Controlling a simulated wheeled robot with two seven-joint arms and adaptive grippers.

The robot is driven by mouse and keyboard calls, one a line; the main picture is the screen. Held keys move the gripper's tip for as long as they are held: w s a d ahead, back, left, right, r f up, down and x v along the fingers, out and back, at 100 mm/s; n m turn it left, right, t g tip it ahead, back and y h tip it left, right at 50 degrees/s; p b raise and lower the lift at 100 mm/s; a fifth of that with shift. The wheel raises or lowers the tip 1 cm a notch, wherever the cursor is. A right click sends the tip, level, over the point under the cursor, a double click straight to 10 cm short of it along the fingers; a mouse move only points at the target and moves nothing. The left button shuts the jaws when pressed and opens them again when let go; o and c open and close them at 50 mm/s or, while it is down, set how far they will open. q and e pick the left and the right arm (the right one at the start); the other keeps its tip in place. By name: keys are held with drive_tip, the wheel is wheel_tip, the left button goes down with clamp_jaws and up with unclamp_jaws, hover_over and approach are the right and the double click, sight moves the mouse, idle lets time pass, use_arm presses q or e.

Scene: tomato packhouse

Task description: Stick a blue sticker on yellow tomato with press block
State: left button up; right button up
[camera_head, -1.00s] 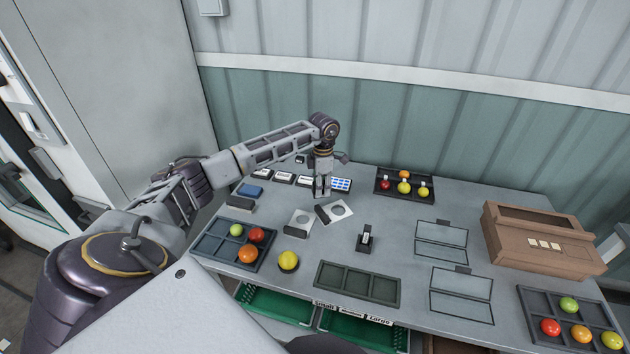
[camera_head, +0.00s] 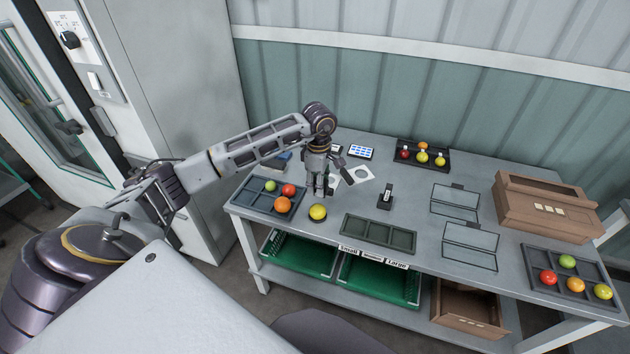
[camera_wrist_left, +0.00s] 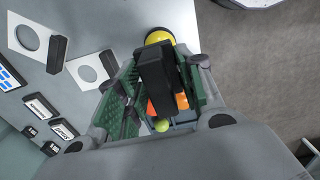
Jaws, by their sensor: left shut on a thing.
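The yellow tomato (camera_head: 318,212) sits on a small dark holder on the table. My left gripper (camera_head: 319,192) points down just above and behind it. It is shut on a dark press block (camera_wrist_left: 154,72). The yellow tomato also shows beyond the block in the left wrist view (camera_wrist_left: 159,37), partly hidden by it. I cannot tell whether the block touches the tomato, and a sticker on its face cannot be seen. A sheet with blue stickers (camera_head: 360,152) lies at the back of the table. My right gripper is not in view.
A tray (camera_head: 243,198) with red, orange and green tomatoes stands left of the yellow tomato. An empty tray (camera_head: 378,234) is to its right. White cards with round holes, a small black stamp-like object (camera_head: 386,197) and a brown box (camera_head: 545,205) stand farther right or behind.

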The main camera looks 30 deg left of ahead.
use_arm(q)
drive_tip(key=shift+f, duration=0.1)
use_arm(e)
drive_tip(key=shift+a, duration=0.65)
use_arm(q)
drive_tip(key=shift+f, duration=0.15)
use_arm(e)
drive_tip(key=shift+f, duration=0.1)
